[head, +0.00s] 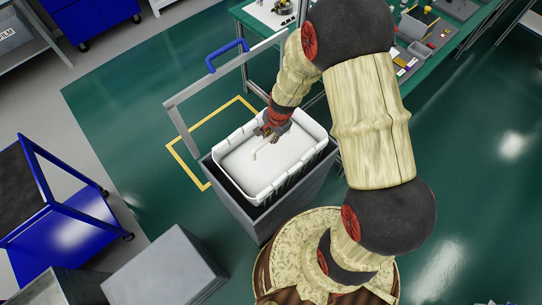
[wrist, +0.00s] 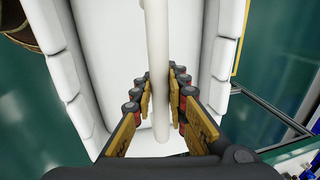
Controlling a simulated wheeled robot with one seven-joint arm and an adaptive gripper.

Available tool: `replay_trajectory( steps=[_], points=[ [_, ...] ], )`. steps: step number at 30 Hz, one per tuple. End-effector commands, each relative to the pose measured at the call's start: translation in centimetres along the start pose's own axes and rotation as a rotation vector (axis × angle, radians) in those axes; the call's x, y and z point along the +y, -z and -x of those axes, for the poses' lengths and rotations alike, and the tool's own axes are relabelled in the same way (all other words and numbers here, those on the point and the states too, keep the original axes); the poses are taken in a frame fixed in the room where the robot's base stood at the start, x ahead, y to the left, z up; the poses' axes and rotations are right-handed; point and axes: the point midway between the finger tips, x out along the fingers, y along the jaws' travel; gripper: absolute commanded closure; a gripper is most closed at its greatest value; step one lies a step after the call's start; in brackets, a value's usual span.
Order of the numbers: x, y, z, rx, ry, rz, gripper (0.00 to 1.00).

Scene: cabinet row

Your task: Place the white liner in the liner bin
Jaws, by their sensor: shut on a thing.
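The white liner (head: 282,163) is a ribbed, open tub with a thin white handle bar (head: 268,146). It lies over the mouth of the grey liner bin (head: 236,202), roughly lined up with it. Its rim shows above the bin's edge; I cannot tell how deep it sits. My gripper (head: 272,131) is at the liner's handle, inside its upper edge. In the wrist view my gripper (wrist: 161,100) has its fingers on both sides of the white bar (wrist: 158,50), shut on it, with the liner's walls to either side.
A grey frame (head: 215,78) with a blue handle (head: 227,54) rises behind the bin. A blue cart (head: 65,222) and grey box (head: 165,268) stand at left. A workbench (head: 440,45) is at upper right. Green floor right of my arm is clear.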

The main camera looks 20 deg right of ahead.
Motion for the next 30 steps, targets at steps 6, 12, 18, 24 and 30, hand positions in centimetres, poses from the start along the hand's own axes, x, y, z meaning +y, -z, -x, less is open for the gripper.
replay_trajectory(
  steps=[6,12,18,24,30],
  points=[
    [0.8,0.0,-3.7,0.0,0.0,0.0,1.0],
    [1.2,0.0,-5.6,-0.001,-0.001,0.0,1.0],
    [1.5,0.0,-7.5,0.0,0.0,0.0,1.0],
    [1.5,0.0,-7.4,0.0,0.0,0.0,1.0],
    [1.6,0.0,-7.7,0.0,-0.001,0.0,0.82]
  ],
)
